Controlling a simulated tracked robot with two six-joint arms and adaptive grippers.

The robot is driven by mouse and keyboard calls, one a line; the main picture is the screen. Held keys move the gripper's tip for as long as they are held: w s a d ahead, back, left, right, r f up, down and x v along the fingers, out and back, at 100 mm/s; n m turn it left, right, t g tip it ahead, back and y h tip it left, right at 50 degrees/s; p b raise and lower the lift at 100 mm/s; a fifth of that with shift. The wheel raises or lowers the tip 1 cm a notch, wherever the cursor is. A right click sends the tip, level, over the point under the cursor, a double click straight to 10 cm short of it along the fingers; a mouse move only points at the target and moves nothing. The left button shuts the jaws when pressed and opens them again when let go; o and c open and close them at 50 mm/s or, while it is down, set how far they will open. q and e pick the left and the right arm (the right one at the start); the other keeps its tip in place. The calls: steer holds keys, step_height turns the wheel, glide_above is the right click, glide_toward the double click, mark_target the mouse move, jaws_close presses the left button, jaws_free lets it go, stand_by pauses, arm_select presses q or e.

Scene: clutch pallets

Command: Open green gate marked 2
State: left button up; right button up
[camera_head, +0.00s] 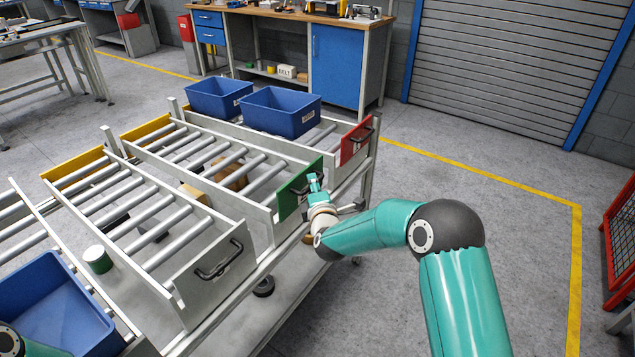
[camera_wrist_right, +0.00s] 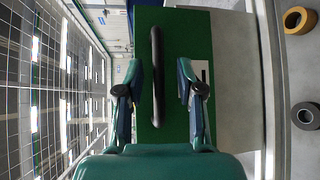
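The green gate (camera_head: 288,198) stands upright across the front end of the middle roller lane. In the right wrist view the gate (camera_wrist_right: 176,28) fills the middle, with a dark handle (camera_wrist_right: 157,78) and a partly covered white label whose marking I cannot read. My right gripper (camera_head: 315,182) is at the gate's front face. In the wrist view its two fingers (camera_wrist_right: 160,72) are apart, one on each side of the handle, with gaps visible. My left gripper is not in view; only a bit of my left arm shows at the bottom left corner.
The grey gate (camera_head: 215,278) closes the near lane and the red gate (camera_head: 356,143) the far lane. Blue bins (camera_head: 280,111) sit on the far lane. A green-sided can (camera_head: 97,260) stands at the near left. The floor (camera_head: 460,215) right of the rack is open.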

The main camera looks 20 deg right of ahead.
steer(key=shift+w+f, duration=0.1)
steer(key=shift+w, duration=0.55)
jaws_close()
